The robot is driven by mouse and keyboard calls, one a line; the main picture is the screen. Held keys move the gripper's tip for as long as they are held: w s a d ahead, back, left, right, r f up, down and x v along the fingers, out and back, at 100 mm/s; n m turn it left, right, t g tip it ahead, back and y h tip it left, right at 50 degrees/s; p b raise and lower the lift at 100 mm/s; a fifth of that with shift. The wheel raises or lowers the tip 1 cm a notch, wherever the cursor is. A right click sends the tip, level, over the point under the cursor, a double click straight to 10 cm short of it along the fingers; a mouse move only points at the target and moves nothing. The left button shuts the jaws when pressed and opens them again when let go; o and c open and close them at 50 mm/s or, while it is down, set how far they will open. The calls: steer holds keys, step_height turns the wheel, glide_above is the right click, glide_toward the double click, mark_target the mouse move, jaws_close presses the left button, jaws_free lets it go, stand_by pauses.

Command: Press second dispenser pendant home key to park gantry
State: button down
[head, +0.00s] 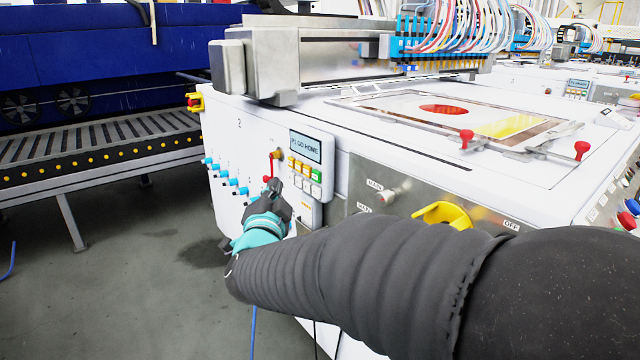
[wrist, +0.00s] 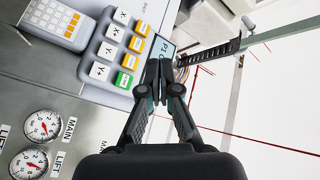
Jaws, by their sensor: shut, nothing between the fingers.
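The second dispenser's pendant (head: 310,162) is mounted on the white machine front marked 2. Its screen (head: 305,147) shows text ending in "GO HOME". Below the screen are orange, white and green keys; the green key (head: 317,175) is at the right. In the wrist view the pendant appears turned sideways, with its green key (wrist: 124,80) and screen (wrist: 161,46) left of and behind the fingertips. My gripper (wrist: 159,80) is shut and empty, its tips overlapping the screen's lower edge in that view. In the head view my gripper (head: 273,190) is just left of the keys; contact cannot be told.
A red-handled valve (head: 272,165) and several blue fittings (head: 225,178) are left of the pendant. A yellow handle (head: 443,214) projects from the steel panel on the right. In the wrist view, pressure gauges (wrist: 42,125) sit lower left. Floor (head: 150,260) is open at left.

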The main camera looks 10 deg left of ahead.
mark_target(316, 176)
steer(key=shift+s+a+f+m+t+h, duration=0.2)
steer(key=shift+s+a+m+t+h, duration=0.2)
steer(key=shift+m+h, duration=0.2)
steer(key=shift+s+a+f+m+t+h, duration=0.25)
steer(key=shift+a+m+t+h, duration=0.2)
steer(key=shift+m+h, duration=0.15)
steer(key=shift+w+d+b, duration=0.15)
steer(key=shift+w+d, duration=1.3)
steer(key=shift+w, duration=0.25)
steer(key=shift+w+d+b, duration=0.15)
steer(key=shift+w+d, duration=1.3)
steer(key=shift+w, duration=0.25)
steer(key=shift+w+d+b, duration=0.15)
steer(key=shift+w+b, duration=0.05)
steer(key=shift+b, duration=0.2)
steer(key=shift+w+d, duration=0.1)
steer(key=shift+d, duration=0.05)
